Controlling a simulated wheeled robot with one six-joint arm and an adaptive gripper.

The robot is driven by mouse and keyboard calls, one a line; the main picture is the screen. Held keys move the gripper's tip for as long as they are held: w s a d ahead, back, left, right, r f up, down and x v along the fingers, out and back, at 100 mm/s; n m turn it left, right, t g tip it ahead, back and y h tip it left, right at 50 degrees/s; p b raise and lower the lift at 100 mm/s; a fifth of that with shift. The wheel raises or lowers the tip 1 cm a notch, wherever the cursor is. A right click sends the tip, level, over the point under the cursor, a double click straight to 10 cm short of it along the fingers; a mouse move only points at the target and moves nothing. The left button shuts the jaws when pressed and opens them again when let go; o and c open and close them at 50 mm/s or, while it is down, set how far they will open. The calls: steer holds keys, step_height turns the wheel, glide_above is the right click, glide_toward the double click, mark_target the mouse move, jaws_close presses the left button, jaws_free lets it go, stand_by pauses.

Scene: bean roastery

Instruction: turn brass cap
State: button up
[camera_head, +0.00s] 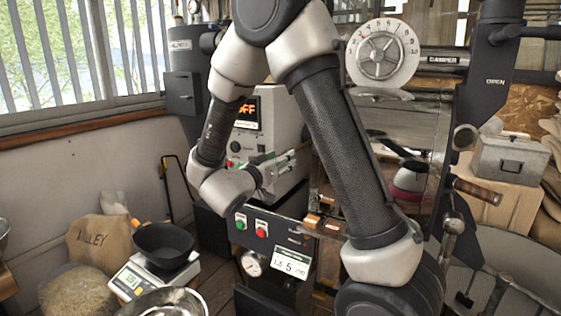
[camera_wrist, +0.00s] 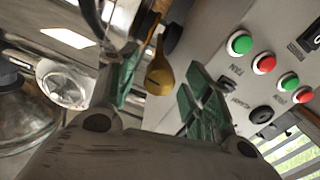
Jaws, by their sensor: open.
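A brass-coloured piece with a rounded end and a narrow stem (camera_wrist: 160,74) shows in the wrist view, between the two green-padded fingers of my gripper (camera_wrist: 163,62). The fingers are apart, with visible gaps on both sides of it. I cannot tell whether this piece is the brass cap itself. In the head view my gripper (camera_head: 291,162) is at the front of the grey control box (camera_head: 283,113), its fingers pointing right. The brass piece cannot be made out there; my arm covers part of that area.
Green and red buttons (camera_wrist: 264,64) are on the panel right of my gripper in the wrist view. A dial (camera_head: 382,53) and a wooden-handled scoop (camera_head: 477,190) are at right. A scale (camera_head: 130,283) with a black pan (camera_head: 163,245) stands at lower left.

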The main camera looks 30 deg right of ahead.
steer(key=shift+d, duration=0.1)
steer(key=c, duration=1)
steer(key=shift+n, duration=0.4)
steer(key=shift+c, duration=0.2)
steer(key=o, duration=1)
steer(key=shift+o, duration=0.2)
steer(key=v, duration=1.2)
